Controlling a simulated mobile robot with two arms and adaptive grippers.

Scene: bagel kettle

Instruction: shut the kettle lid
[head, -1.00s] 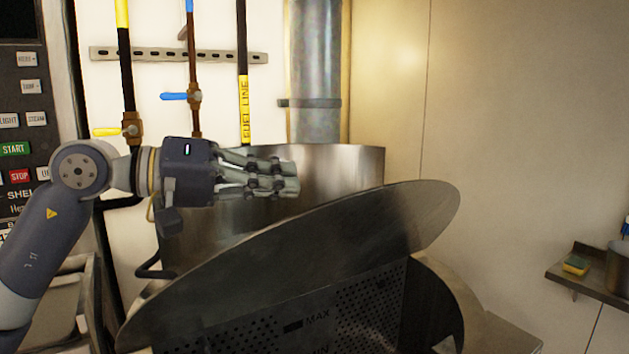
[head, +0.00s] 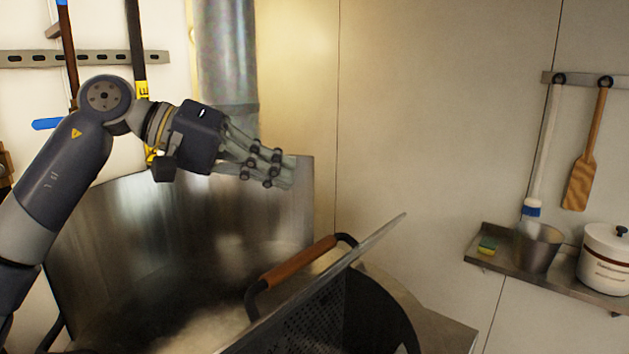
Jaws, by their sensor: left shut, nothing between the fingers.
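The kettle lid (head: 318,282) is a flat steel plate, tilted up and seen nearly edge-on in the lower middle. Its brown wooden handle (head: 298,262) on dark brackets is on the upper left face. The steel kettle (head: 110,215) has a tall curved wall behind and left of the lid, with pale, foamy or steamy contents low inside. My left gripper (head: 280,174) is above the kettle's right rim, up and left of the lid handle and apart from it. Its fingers are shut and empty. My right gripper is not in view.
A dark perforated basket or panel (head: 347,318) is under the lid. A steel pipe (head: 228,75) rises behind the kettle. At right, a wall shelf (head: 507,268) holds a sponge, a metal pot and a white canister; a brush and wooden paddle hang above. The wall between is bare.

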